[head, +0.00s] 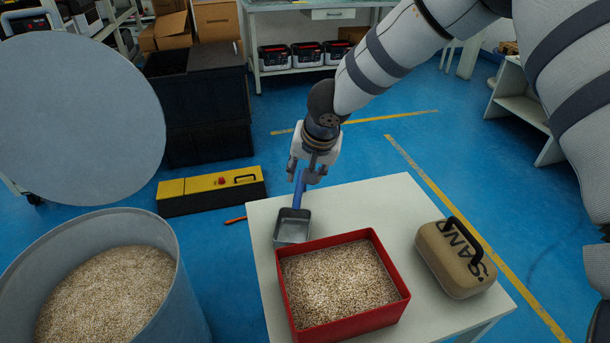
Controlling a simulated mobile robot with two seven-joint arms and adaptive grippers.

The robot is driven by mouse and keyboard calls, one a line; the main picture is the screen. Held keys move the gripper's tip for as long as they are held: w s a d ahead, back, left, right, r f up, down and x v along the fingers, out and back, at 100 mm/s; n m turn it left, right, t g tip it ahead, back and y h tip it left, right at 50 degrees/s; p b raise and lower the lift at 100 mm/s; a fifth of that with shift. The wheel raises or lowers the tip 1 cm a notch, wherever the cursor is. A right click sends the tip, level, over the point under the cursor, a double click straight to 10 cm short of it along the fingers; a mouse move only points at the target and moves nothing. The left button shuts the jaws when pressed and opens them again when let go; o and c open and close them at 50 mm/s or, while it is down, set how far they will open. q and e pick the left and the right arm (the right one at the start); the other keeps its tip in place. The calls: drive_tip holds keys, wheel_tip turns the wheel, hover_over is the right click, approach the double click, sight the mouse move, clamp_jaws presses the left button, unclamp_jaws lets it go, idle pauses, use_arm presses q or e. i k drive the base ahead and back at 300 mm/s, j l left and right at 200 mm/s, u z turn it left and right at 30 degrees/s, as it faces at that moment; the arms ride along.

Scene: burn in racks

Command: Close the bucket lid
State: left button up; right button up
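The grey bucket (190,300) stands at the lower left and holds pale tan granules (105,295). Its round grey lid (80,115) is open, raised above and behind the bucket's rim. My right gripper (308,178) is above the back of the white table and shut on the blue handle of a scoop (292,226). The scoop's grey metal pan hangs down by the left back corner of the red box; whether it touches the table is unclear. The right gripper is well to the right of the lid. My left gripper is not in view.
The white table (400,205) carries the red box (350,318) of granules and a tan sand case (455,258) with a black handle. A yellow-and-black case (212,190) lies on the blue floor behind. Black crates (200,100) and a shelf (300,75) stand farther back.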

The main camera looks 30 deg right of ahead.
sight(81, 125)
drive_tip(key=k+j, duration=0.1)
drive_tip(key=j, duration=0.2)
drive_tip(key=k+j, duration=0.15)
drive_tip(key=j, duration=0.2)
drive_tip(key=k+j, duration=0.1)
drive_tip(key=j, duration=0.2)
drive_tip(key=k+j, duration=0.15)
drive_tip(key=j, duration=0.2)
drive_tip(key=i+l, duration=0.5)
